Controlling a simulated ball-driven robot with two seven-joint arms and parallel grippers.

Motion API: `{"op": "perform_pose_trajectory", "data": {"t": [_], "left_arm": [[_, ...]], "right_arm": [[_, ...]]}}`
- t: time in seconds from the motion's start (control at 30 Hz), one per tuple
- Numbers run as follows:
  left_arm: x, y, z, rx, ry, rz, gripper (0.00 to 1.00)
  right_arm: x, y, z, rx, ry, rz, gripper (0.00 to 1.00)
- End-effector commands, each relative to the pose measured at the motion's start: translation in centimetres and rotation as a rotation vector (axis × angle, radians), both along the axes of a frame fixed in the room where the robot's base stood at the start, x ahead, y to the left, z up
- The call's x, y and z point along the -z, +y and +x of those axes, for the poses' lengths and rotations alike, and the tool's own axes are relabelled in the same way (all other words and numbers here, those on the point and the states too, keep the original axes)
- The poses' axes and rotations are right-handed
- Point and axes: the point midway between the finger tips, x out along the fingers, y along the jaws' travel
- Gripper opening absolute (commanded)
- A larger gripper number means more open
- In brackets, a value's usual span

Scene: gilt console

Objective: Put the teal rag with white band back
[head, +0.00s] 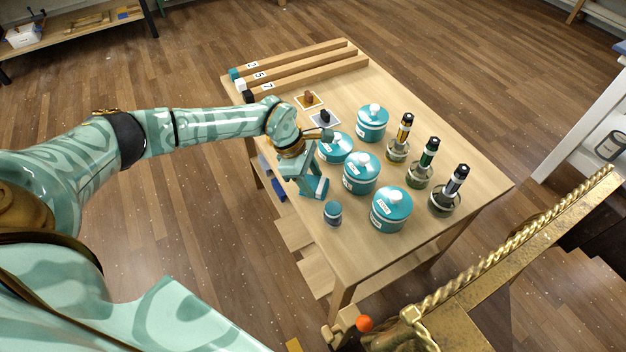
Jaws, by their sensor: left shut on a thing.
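My left gripper (307,184) is at the near left part of the wooden table, over its left edge. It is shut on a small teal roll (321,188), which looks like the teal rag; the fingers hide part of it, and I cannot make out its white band. The roll is tilted, and I cannot tell whether it touches the tabletop. Another small rolled rag (333,214), blue-grey with a pale band, stands upright on the table just nearer than the held roll. My right gripper is not in view.
Several teal lidded jars (391,209) stand right of the gripper on the table (463,152). Beyond them are bottles with dark stoppers (446,198). Two small cards (325,120) and three numbered wooden bars (306,78) lie farther back. A gold rope-edged frame (520,240) is at lower right.

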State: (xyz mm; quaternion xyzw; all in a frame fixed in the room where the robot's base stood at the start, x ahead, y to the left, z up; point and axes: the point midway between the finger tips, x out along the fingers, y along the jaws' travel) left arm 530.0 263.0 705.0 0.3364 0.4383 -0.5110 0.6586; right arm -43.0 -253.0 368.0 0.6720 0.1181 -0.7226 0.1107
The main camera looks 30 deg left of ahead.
Motion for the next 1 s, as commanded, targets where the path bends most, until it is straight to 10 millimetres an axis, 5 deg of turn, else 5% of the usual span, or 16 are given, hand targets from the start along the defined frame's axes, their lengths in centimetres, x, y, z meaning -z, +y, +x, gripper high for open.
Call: {"op": "perform_pose_trajectory", "data": {"t": [0.3, 0.33, 0.4, 0.77, 1.0], "left_arm": [[0.3, 0.0, 0.0, 0.000, -0.002, 0.001, 0.32], [0.3, 0.0, 0.0, 0.000, -0.002, 0.001, 0.56], [0.3, 0.0, 0.0, 0.000, -0.002, 0.001, 0.72], [-0.5, 0.2, 0.0, -0.001, -0.005, 0.001, 0.72], [-5.5, 2.1, -0.4, -0.001, -0.010, 0.003, 0.72]], "right_arm": [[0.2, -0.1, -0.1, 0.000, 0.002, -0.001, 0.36], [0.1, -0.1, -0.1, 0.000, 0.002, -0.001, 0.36], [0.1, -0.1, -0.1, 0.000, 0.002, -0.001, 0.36], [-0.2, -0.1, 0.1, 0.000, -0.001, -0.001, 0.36], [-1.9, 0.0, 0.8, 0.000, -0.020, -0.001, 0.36]]}}
